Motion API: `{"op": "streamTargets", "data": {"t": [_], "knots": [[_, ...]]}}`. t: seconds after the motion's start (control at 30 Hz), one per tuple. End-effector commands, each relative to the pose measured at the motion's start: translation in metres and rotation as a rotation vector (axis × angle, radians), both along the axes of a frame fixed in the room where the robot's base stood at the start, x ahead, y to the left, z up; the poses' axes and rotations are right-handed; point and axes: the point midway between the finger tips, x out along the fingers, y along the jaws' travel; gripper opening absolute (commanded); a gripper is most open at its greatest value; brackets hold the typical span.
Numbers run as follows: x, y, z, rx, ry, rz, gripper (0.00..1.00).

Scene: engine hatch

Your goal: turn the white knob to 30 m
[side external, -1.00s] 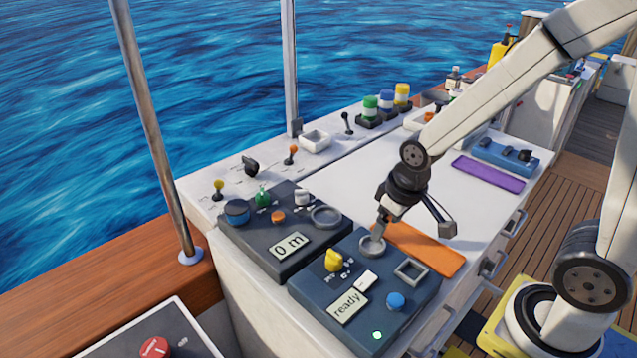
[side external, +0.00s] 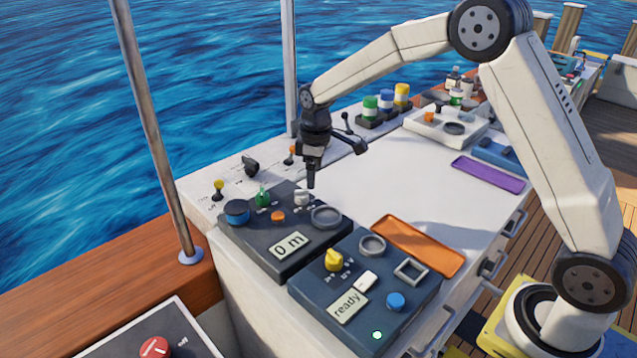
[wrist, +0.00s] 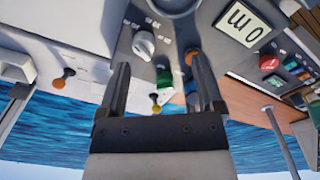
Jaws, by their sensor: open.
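The white knob (side external: 302,197) sits at the back right of the dark grey panel (side external: 262,262), beside a round grey ring. It also shows in the wrist view (wrist: 143,44), with small markings around it too small to read. The panel's display (side external: 289,246) reads "0 m". My gripper (side external: 311,186) points down just above the white knob, apart from it. In the wrist view my gripper (wrist: 162,82) has its two fingers spread with nothing held between them, and the knob lies beyond them.
A green knob (side external: 263,195), a blue knob (side external: 237,211) and an orange button (side external: 278,217) share the panel. Levers (side external: 291,153) stand behind. The blue panel (side external: 330,285) lies in front with a yellow knob (side external: 334,260).

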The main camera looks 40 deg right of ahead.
Motion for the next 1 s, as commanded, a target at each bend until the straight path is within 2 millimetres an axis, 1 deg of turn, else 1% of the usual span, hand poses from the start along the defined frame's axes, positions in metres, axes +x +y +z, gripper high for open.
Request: {"op": "streamTargets", "data": {"t": [0.03, 0.2, 0.4, 0.77, 0.87, 1.0], "knots": [[0.01, -0.001, -0.003, -0.001, 0.009, 0.026, 0.85], [0.034, -0.004, -0.007, -0.004, 0.034, 0.113, 0.85], [0.05, -0.006, -0.011, -0.004, 0.052, 0.177, 0.85], [0.053, -0.006, -0.013, -0.004, 0.057, 0.192, 0.85], [0.053, -0.006, -0.017, -0.004, 0.057, 0.191, 0.85], [0.053, -0.006, -0.028, -0.004, 0.058, 0.191, 0.85]]}}
